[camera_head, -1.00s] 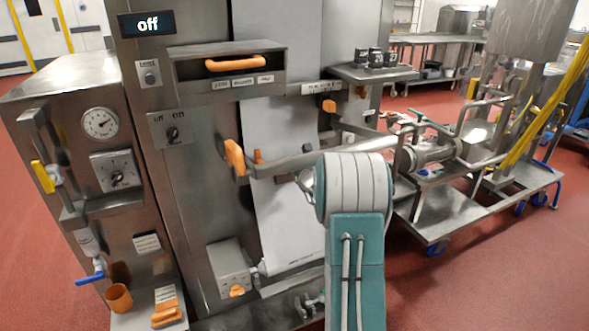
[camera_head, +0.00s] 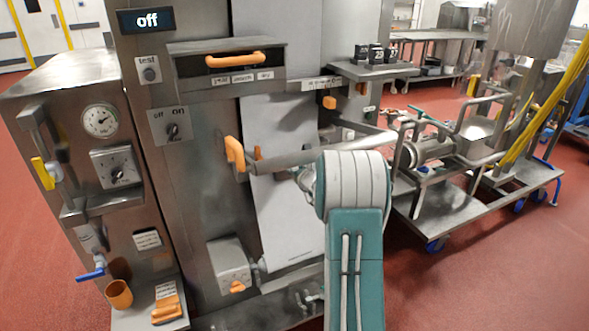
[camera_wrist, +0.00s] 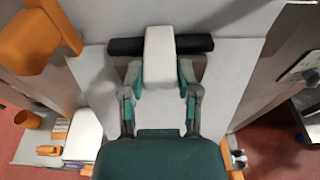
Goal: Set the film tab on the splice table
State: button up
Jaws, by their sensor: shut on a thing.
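In the wrist view, my gripper (camera_wrist: 160,82) is shut, its teal and grey fingers on both sides of a white, round-cornered block (camera_wrist: 160,48), which looks like the film tab. A black bar (camera_wrist: 126,47) lies crosswise beyond the block; whether they touch is unclear. Pale film (camera_wrist: 222,75) spreads behind them. In the head view, the white film (camera_head: 282,215) hangs down the front of the steel machine, and my arm hides the gripper and tab. I cannot pick out the splice table with certainty.
An orange-handled roller bar (camera_head: 300,158) juts across the film. An orange drawer handle (camera_head: 235,61) is above. A shelf (camera_head: 368,71) with black number blocks is at upper right. A wheeled steel cart (camera_head: 445,213) stands at right. Red floor (camera_head: 480,285) is open in front.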

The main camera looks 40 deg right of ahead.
jog(key=shift+f, duration=0.3)
dwell(0.4)
jog(key=o, duration=0.6)
jog(key=o, duration=0.3)
jog(key=o, duration=0.3)
jog(key=shift+o, duration=0.2)
jog(key=shift+s, duration=0.15)
jog(key=v, duration=0.6)
jog(key=shift+s, duration=0.35)
